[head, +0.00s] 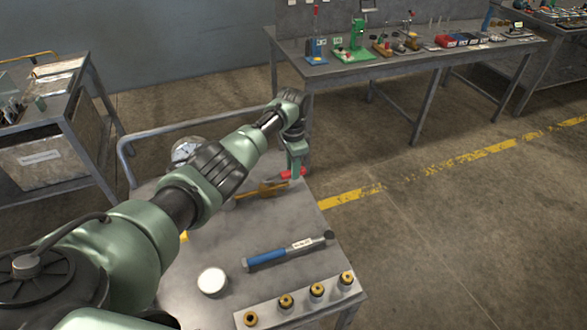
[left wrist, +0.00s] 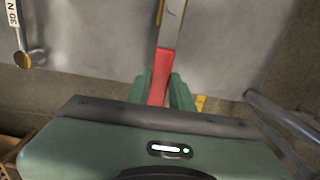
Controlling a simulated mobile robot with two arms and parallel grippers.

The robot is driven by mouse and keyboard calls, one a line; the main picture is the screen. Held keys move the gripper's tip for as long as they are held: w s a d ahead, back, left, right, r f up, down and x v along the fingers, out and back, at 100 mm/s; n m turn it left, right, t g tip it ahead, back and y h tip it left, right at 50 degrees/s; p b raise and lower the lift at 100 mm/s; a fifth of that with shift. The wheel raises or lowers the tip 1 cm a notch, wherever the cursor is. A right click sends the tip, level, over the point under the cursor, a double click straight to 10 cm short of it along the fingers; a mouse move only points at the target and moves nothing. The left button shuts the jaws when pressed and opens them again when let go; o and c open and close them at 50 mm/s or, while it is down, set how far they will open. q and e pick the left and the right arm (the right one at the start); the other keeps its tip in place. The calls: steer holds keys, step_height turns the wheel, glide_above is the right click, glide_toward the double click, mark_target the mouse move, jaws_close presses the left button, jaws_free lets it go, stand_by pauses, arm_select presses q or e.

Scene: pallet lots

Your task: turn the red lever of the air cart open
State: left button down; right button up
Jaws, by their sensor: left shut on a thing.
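The air cart (head: 225,240) is a grey metal-topped cart below my left arm. A brass valve (head: 262,190) sits near its far right edge, with the red lever (head: 289,174) reaching to the right from it. My left gripper (head: 297,172) points down at the lever's outer end and is shut on it. In the left wrist view the red grip of the lever (left wrist: 160,78) runs between the two green fingers (left wrist: 160,92). My arm hides part of the cart and its hoses. My right gripper is not in view.
On the cart lie a blue-handled torque wrench (head: 288,251), a white round container (head: 212,282) and a strip with several brass fittings (head: 300,302). A gauge (head: 187,150) stands by the cart's rail (head: 180,131). A workbench (head: 400,62) stands behind; floor to the right is clear.

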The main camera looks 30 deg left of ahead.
arm_select(q)
steer(key=shift+w+a+r, duration=0.1)
steer(key=c, duration=1.2)
jaws_free()
steer(key=shift+c, duration=0.2)
step_height(320, 180, up, 8)
steer(key=shift+f+b, duration=0.15)
steer(key=shift+b, duration=0.2)
steer(key=shift+f, duration=0.1)
